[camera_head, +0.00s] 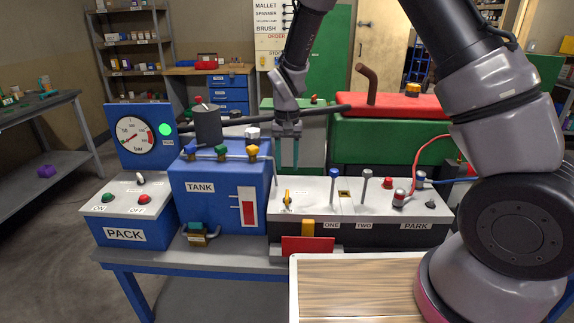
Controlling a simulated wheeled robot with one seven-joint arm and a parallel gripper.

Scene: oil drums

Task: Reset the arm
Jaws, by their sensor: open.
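My arm comes in from the right and arches over the bench. My gripper (288,152) points down in the middle of the head view, with its two fingers apart and nothing seen between them. It hangs in front of the green machine and appears above the back of the grey control box (315,190). Whether the fingertips touch anything cannot be told, but they look clear. The box carries a yellow lever (287,200), upright levers, and labels ONE, TWO and PARK.
The blue TANK box (205,200) with colored valves stands left of the gripper. Further left is the PACK box (125,235) with a gauge (133,135) and lit green lamp. A wooden board (350,285) lies in front. A green machine with a red top (400,105) stands behind.

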